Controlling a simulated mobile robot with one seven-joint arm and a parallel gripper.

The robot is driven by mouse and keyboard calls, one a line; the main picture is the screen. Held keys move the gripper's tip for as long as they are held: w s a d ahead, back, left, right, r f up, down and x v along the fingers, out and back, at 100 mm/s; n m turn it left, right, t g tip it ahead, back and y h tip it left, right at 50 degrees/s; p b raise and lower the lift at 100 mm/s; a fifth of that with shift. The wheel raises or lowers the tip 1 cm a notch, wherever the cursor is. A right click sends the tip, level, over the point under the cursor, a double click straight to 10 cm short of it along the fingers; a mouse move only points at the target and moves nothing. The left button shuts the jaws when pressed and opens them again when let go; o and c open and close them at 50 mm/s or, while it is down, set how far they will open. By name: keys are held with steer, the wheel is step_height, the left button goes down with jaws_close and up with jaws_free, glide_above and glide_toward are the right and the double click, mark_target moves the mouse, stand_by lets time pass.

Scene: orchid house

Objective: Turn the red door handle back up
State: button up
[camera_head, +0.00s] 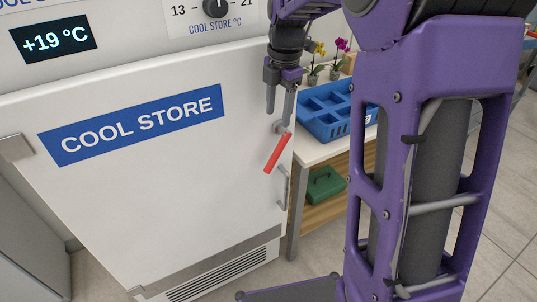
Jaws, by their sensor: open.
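The red door handle (277,153) is on the right side of the white cool store door (150,200). It hangs slanted, its lower end to the left and its upper end at a grey mount near the door's right edge. My gripper (278,119) is just above the handle's upper end, pointing down, with its two fingers apart and nothing seen between them. One finger overlaps the mount in the picture, and I cannot tell whether it touches. The door looks closed.
A grey vertical pull bar (283,187) is below the handle. To the right, a bench (312,151) bears a blue compartment tray (330,128) and potted orchids (338,55). A green case (325,186) is on its lower shelf. A dial (216,7) and a +19 °C display (53,39) are above the door.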

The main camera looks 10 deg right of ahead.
mark_target(274, 154)
steer(key=f, duration=0.5)
steer(key=w+f+b, duration=0.1)
steer(key=f, duration=0.5)
steer(key=f+b, duration=0.1)
steer(key=f, duration=0.4)
steer(key=shift+w+a+f, duration=0.2)
steer(key=shift+a+f, duration=0.15)
steer(key=shift+f, duration=0.05)
jaws_close()
stand_by(0.5)
